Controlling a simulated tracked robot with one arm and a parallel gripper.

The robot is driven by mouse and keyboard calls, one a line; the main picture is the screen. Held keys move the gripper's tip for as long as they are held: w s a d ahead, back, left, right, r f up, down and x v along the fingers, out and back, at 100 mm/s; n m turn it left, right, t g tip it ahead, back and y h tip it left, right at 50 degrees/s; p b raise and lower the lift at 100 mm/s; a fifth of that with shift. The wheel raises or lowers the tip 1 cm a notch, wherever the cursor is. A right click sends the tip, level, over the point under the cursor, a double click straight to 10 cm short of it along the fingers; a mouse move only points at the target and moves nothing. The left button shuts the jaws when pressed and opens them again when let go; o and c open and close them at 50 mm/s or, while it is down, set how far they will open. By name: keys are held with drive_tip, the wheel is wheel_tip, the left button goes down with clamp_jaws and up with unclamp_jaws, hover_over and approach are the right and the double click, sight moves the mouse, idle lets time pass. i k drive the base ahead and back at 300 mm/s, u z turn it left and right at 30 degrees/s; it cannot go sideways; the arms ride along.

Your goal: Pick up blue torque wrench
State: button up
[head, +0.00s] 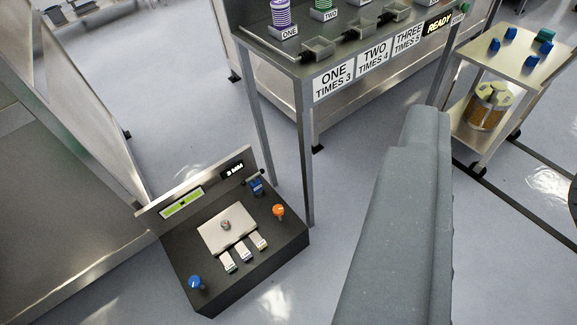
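I cannot make out a blue torque wrench for certain. Several small blue items (511,34) stand on the top shelf of a trolley at the upper right; they are too small to tell what they are. A blue piece (257,187) and a blue knob (195,283) are on a dark control box at the lower left. A grey part of my arm fills the lower right of the centre. No gripper fingertips show, so I cannot see whether my gripper is open or shut.
The control box (290,238) sits below a metal table (308,170) with coloured rings (281,14) and metal trays. The trolley (480,60) carries an amber container (489,105) on its lower shelf. A panel stands at far left. Pale floor (180,95) lies clear between.

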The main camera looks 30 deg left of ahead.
sight(256, 186)
drive_tip(key=u, duration=0.4)
drive_tip(key=i, duration=1.45)
drive_tip(key=u, duration=0.9)
